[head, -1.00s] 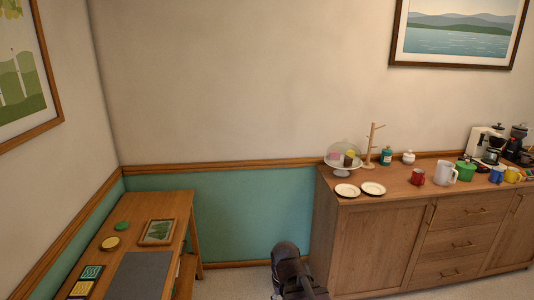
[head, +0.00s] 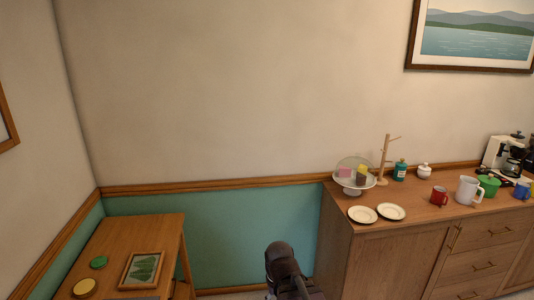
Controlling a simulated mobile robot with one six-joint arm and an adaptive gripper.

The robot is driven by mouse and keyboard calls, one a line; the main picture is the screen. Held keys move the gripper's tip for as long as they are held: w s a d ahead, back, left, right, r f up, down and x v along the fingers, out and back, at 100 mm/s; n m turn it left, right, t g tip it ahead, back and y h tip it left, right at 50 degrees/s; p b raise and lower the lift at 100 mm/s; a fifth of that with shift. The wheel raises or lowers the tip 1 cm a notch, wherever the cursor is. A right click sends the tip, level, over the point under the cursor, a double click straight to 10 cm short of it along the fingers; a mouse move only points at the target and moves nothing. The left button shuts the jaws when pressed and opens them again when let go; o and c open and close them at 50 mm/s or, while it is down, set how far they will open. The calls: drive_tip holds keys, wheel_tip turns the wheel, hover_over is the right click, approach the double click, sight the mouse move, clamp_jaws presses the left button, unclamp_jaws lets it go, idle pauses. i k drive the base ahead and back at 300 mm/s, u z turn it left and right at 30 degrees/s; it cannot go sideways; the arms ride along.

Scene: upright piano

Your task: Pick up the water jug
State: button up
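The water jug (head: 468,190) looks like a white pitcher with a handle on its right side. It stands upright on the wooden sideboard, between a red mug and a green pot. Part of my arm shows at the bottom middle, in front of the sideboard and well apart from the jug. My gripper's fingers are not in the picture.
The sideboard (head: 386,260) also holds two plates (head: 363,214), a domed cake stand (head: 354,177), a mug tree (head: 384,160), a teal jar (head: 400,170), a red mug (head: 439,196), a green pot (head: 488,186) and a coffee machine (head: 504,154). A small table (head: 160,229) stands left.

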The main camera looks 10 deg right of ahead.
sight(468, 187)
drive_tip(key=i, duration=1.8)
drive_tip(key=u, duration=0.9)
drive_tip(key=k, duration=0.1)
drive_tip(key=z, duration=3.4)
